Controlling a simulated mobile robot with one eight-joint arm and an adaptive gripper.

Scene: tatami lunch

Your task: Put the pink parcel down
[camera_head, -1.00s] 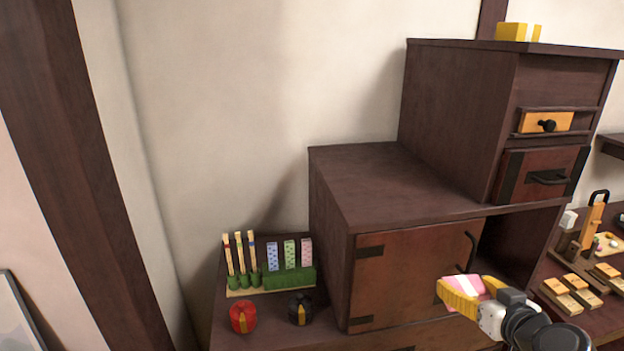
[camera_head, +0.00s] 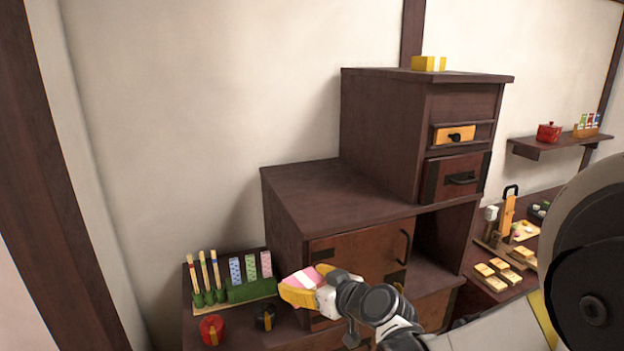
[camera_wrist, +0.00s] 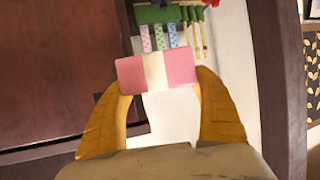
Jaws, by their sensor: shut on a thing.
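The pink parcel (camera_head: 305,278) has a pale band around its middle. My gripper (camera_head: 303,287), with yellow fingers, is shut on it and holds it in the air in front of the dark wooden cabinet. In the wrist view the parcel (camera_wrist: 156,71) sits crosswise between the two fingertips (camera_wrist: 157,82), one at each end. Whether anything touches its underside cannot be seen.
A green rack (camera_head: 251,290) with sticks and patterned cards stands on the low surface at left, beside a red pot (camera_head: 211,329) and a black pot (camera_head: 265,317). The cabinet's middle top (camera_head: 335,200) is bare. A yellow parcel (camera_head: 428,63) lies on the highest top.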

